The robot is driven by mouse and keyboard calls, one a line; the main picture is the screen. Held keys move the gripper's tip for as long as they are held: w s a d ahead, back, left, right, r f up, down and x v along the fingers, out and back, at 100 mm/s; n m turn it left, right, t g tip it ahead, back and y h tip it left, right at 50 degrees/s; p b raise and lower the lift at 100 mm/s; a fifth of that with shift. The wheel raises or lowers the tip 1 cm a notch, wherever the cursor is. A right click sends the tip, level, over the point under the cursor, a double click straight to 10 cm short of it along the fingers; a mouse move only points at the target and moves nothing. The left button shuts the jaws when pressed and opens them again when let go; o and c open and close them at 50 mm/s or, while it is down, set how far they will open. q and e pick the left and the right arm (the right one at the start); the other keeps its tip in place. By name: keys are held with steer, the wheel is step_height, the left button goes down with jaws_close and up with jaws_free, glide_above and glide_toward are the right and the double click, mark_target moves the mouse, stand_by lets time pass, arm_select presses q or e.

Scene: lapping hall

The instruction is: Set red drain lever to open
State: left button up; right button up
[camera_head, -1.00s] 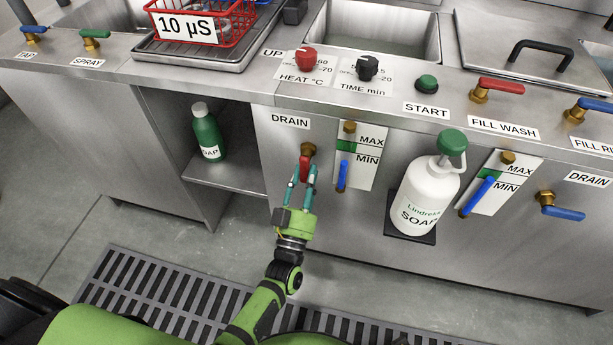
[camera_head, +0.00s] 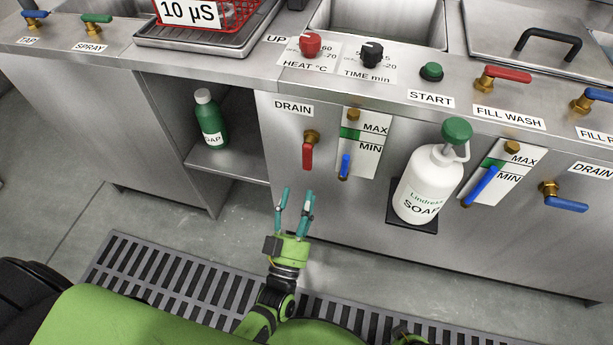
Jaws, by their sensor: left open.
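The red drain lever (camera_head: 308,156) hangs straight down from its brass valve (camera_head: 311,136) on the front panel, under the left DRAIN label (camera_head: 293,108). My left gripper (camera_head: 297,193) is below the lever and slightly to its left, apart from it. Its two teal fingers are spread and point up toward the panel, with nothing between them. My right gripper is not in view.
A sight gauge with a blue handle (camera_head: 345,166) is just right of the lever. A white soap bottle (camera_head: 429,183) stands on a small bracket farther right. A green bottle (camera_head: 210,121) stands on the open shelf at left. A floor grate (camera_head: 140,270) lies below.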

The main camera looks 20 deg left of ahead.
arm_select(q)
steer(key=v, duration=0.3)
steer(key=shift+s+f, duration=0.1)
steer(key=shift+s, duration=0.15)
stand_by(0.4)
